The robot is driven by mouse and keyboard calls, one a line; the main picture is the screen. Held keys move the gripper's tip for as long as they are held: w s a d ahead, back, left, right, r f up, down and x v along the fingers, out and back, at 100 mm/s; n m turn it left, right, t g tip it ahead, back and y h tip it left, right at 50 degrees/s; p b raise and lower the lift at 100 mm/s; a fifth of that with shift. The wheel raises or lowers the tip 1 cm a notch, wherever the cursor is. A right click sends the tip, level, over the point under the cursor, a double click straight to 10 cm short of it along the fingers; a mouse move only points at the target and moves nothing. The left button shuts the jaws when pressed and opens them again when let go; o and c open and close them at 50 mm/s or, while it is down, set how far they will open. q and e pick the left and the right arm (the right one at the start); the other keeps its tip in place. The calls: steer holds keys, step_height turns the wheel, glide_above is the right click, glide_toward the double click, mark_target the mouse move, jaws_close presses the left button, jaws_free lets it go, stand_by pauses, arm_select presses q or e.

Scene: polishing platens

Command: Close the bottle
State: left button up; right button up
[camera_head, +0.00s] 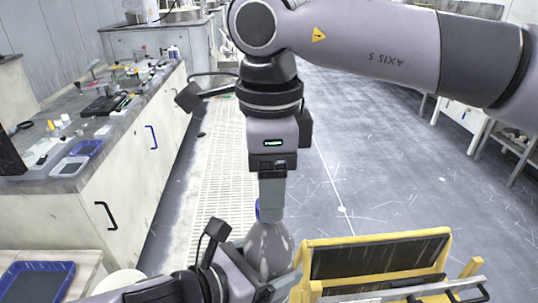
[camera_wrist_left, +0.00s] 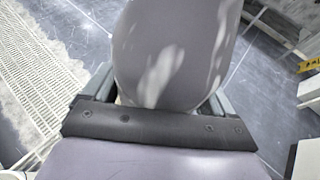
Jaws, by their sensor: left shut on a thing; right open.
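A grey, translucent bottle (camera_head: 268,247) stands roughly upright at the bottom centre of the head view. My left gripper (camera_head: 270,285) comes in from the lower left and is shut around its body. The bottle (camera_wrist_left: 172,52) also fills the upper middle of the left wrist view, between the left fingers. My right gripper (camera_head: 271,205) points straight down just above the bottle, its fingers open and seen nearly edge-on. They hide the bottle's top. A small blue part (camera_head: 258,210) shows at their left edge; I cannot tell whether it is the cap.
A yellow rack with dark panels (camera_head: 380,257) stands close to the right of the bottle. A blue tray (camera_head: 37,283) lies at the lower left. A cluttered bench (camera_head: 120,150) runs along the left. The grey floor beyond is mostly clear.

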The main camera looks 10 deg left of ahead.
steer(key=shift+f, duration=0.95)
jaws_close()
steer(key=shift+o, duration=0.4)
jaws_free()
steer(key=shift+r, duration=0.15)
step_height(320, 180, up, 12)
